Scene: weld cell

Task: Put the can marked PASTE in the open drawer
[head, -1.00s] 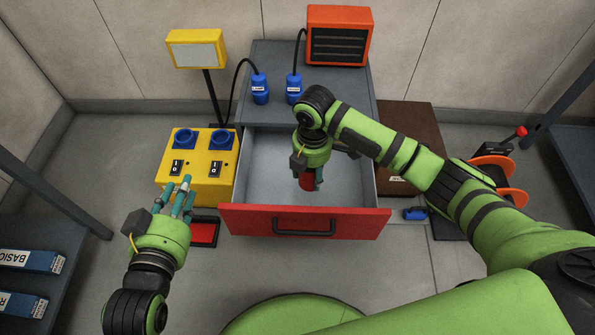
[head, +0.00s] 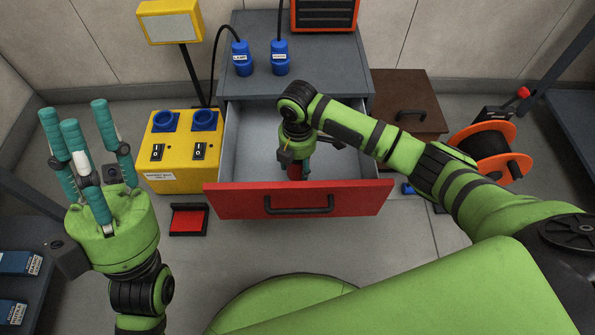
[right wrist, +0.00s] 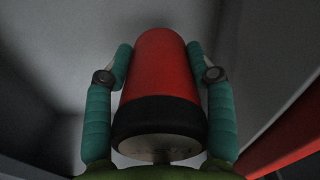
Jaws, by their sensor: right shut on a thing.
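The open drawer (head: 300,200) has a red front with a dark handle and a grey inside. My right gripper (head: 295,168) is down inside it, shut on a red can (head: 294,173), mostly hidden in the head view. In the right wrist view the red can (right wrist: 163,75), with a black band at its near end, sits between the two teal fingers. Its marking is not readable. Whether it touches the drawer floor I cannot tell. My left gripper (head: 92,145) is raised at the left with its fingers spread, empty.
A yellow power box (head: 178,150) with blue sockets and switches stands left of the drawer. A brown box (head: 410,95) and an orange reel (head: 490,150) are at the right.

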